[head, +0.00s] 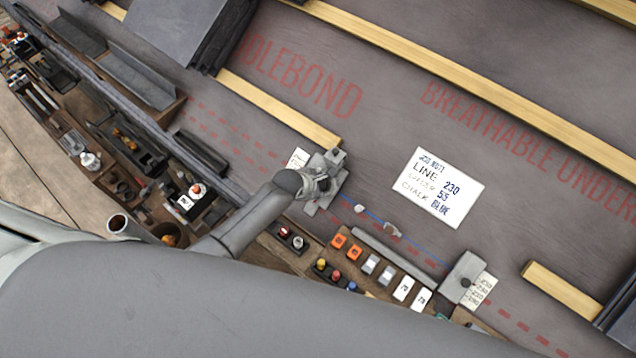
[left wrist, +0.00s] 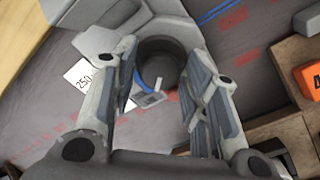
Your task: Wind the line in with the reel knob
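My left gripper (head: 320,183) is over a grey line device (head: 336,165) at the lower end of a wooden batten. In the left wrist view, my left gripper (left wrist: 158,85) has its two fingers apart, with a dark round part (left wrist: 160,62) of the device, likely the reel knob, between them. I cannot tell whether the fingers touch it. A blue line (head: 415,250) runs from near the device down right to a grey block (head: 463,278). A small tag (left wrist: 150,99) and a blue piece show beside the round part. My right gripper is not in view.
A job note card (head: 438,187) reading line 230 and chalk blue lies on the grey underlay. A tray of coloured pieces (head: 350,265) lies below the line. A long toolbox (head: 130,150) runs along the left. Wooden battens (head: 280,108) cross the underlay.

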